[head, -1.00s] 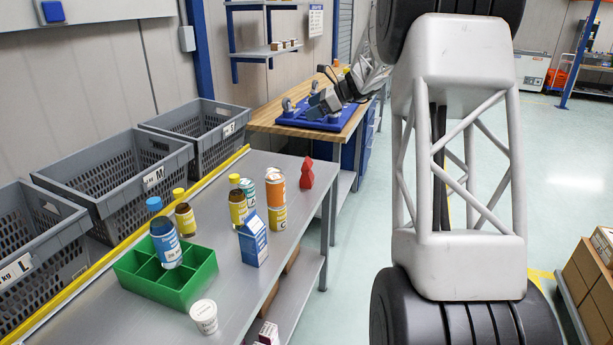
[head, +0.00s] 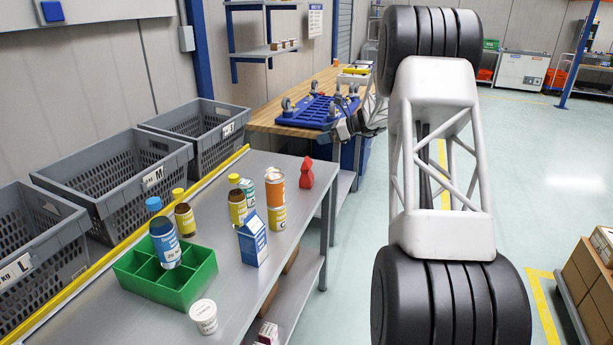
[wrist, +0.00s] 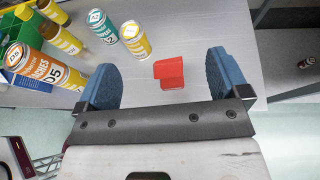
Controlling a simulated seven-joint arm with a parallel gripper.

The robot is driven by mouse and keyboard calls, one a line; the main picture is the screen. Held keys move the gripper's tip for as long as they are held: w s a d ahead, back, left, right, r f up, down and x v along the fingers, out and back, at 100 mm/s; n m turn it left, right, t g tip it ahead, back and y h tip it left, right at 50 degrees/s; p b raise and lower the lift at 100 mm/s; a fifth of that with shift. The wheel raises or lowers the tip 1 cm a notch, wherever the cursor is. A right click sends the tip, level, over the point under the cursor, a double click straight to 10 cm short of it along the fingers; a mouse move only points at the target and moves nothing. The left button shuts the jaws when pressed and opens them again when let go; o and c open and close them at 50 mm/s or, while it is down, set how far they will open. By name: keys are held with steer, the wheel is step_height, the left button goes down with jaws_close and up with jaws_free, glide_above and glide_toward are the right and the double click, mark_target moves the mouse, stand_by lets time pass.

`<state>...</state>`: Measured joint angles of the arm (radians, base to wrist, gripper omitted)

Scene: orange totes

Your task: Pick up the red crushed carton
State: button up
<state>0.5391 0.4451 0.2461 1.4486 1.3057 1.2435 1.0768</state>
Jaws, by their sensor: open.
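The red crushed carton (head: 306,174) stands at the far right corner of the grey metal table. In the wrist view the red carton (wrist: 169,73) lies between and just beyond my open blue fingers, apart from both. My gripper (wrist: 161,62) is open and empty. In the head view the end of my arm is partly hidden behind my own arm links, near the wooden bench and beyond the carton.
An orange-and-white can (head: 275,188), yellow bottles and a blue milk carton (head: 253,240) stand left of and nearer than the red carton. A green divided bin (head: 165,278) holds a blue bottle. Grey crates (head: 120,180) line the left.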

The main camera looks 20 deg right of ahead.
glide_toward(312, 177)
steer(key=x, duration=0.4)
steer(key=shift+w+a+f, duration=0.1)
steer(key=shift+w+a, duration=0.05)
steer(key=shift+a, duration=0.15)
steer(key=shift+x, duration=1.3)
steer(key=shift+f, duration=0.1)
steer(key=shift+x, duration=2.55)
steer(key=c, duration=1)
